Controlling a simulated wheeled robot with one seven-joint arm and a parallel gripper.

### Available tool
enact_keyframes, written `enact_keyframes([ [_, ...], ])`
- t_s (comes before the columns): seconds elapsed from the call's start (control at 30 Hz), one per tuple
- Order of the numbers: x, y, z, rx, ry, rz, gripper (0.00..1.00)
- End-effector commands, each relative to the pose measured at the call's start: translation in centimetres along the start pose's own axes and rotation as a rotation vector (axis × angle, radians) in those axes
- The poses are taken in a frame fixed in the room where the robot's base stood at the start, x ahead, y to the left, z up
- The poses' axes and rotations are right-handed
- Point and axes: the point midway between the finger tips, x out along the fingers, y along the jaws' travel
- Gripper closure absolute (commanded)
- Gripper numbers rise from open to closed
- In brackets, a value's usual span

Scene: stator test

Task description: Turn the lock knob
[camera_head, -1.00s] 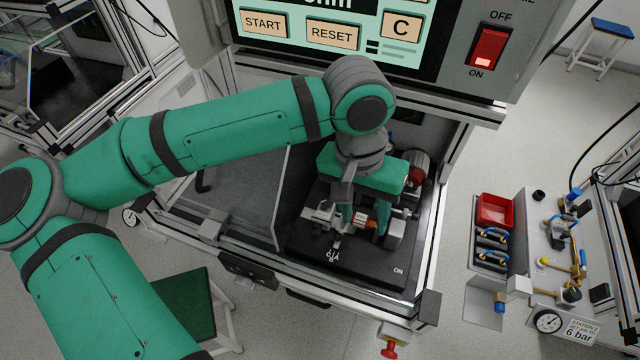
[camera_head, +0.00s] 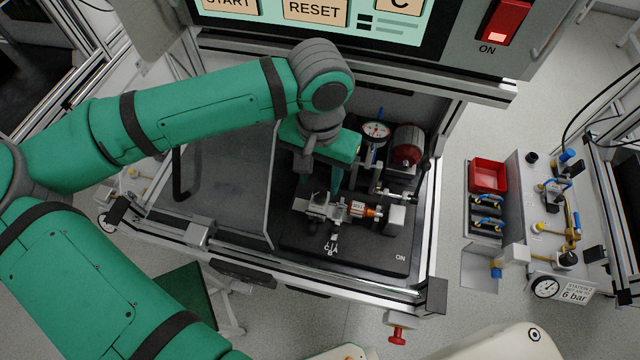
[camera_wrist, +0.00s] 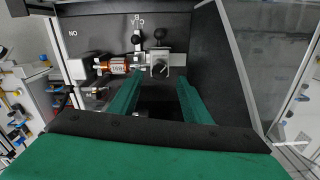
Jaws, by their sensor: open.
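A black plate (camera_head: 360,252) inside the machine carries a copper-wound part (camera_head: 358,209), held at its left by a grey metal clamp (camera_head: 319,204). In the wrist view, this clamp (camera_wrist: 159,64) has a small upright tab on its face and a black ball knob (camera_wrist: 160,34) beyond it. A small lever (camera_wrist: 137,38) stands by the letters on the plate. I cannot tell which of these is the lock knob. My gripper (camera_wrist: 160,78) is open and empty, its two green fingers pointing at the clamp, one to each side. In the head view, my gripper (camera_head: 325,188) is just behind the clamp, partly hidden.
A dial gauge (camera_head: 376,131) and a red-faced cylinder (camera_head: 407,148) stand behind the part. A grey block (camera_head: 396,219) sits at its right end. A clear panel (camera_head: 225,190) stands left of the plate.

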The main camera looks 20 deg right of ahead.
Motion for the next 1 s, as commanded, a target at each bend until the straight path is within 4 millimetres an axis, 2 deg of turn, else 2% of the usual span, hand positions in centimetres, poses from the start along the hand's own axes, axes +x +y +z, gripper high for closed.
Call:
enact_keyframes([
  [0.1, 1.9, 0.2, -0.1, 0.003, 0.000, 0.002, 0.56],
  [0.3, 4.1, 0.3, -0.1, 0.005, 0.000, 0.001, 0.56],
  [0.7, 4.7, 0.3, -0.2, 0.006, 0.001, 0.001, 0.56],
  [0.87, 4.7, 0.3, -0.2, 0.006, 0.001, 0.001, 0.94],
  [0.9, 4.7, 0.3, -0.2, 0.006, 0.001, 0.001, 0.97],
  [1.0, 4.7, 0.3, -0.2, 0.005, 0.001, 0.000, 0.97],
])
